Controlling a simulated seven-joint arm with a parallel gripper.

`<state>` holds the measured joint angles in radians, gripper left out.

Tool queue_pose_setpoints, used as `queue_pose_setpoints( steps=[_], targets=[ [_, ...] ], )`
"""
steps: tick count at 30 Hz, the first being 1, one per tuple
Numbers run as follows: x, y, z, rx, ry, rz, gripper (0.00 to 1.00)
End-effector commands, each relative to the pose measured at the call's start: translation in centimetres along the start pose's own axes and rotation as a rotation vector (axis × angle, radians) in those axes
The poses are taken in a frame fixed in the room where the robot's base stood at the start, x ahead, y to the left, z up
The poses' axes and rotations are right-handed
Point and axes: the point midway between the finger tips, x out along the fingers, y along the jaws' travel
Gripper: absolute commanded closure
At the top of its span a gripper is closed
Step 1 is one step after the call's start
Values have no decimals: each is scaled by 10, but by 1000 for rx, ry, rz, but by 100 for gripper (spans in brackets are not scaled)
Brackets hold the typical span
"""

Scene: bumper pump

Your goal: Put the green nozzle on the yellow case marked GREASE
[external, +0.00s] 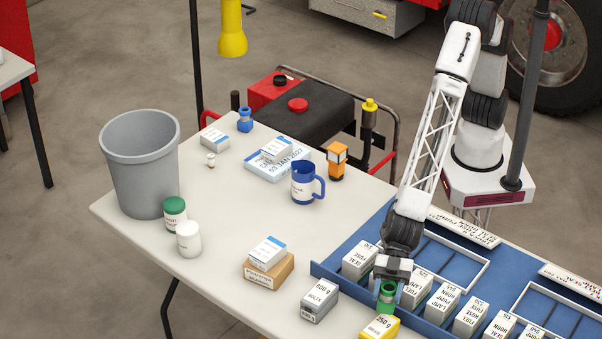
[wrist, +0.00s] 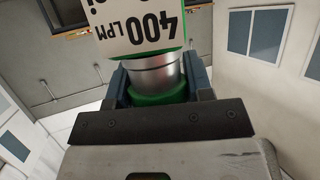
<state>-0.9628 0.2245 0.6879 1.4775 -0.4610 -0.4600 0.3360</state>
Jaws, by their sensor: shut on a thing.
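The green nozzle (external: 387,292) is in my gripper (external: 391,274) near the table's front edge. In the wrist view the jaws (wrist: 160,92) are shut around its green part (wrist: 160,91), with a silver collar (wrist: 158,74) and a white plate reading "400 LPM" (wrist: 138,28) beyond. The yellow case (external: 380,328) is at the bottom of the external view, with a white label reading "250 g"; I cannot read GREASE on it. The nozzle shows just above and behind the case in the picture. I cannot tell whether they touch.
A blue tray (external: 325,268) with several white boxes lies at the right, close to my gripper. A grey box (external: 319,300) is left of the case. A stacked box pair (external: 268,263), a blue mug (external: 306,185) and a grey bin (external: 140,165) stand farther left. Mid-table is clear.

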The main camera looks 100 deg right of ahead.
Motion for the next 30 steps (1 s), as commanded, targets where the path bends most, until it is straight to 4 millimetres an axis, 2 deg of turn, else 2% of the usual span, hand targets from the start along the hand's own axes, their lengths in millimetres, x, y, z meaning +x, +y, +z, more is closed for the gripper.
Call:
queue_pose_setpoints(
  steps=[6,20,25,30],
  targets=[
    [17,4,-6,0,2,-1,84],
    [20,4,-7,0,1,0,84],
    [29,6,-10,0,2,0,84],
    [36,6,12,0,-1,0,84]
  ],
)
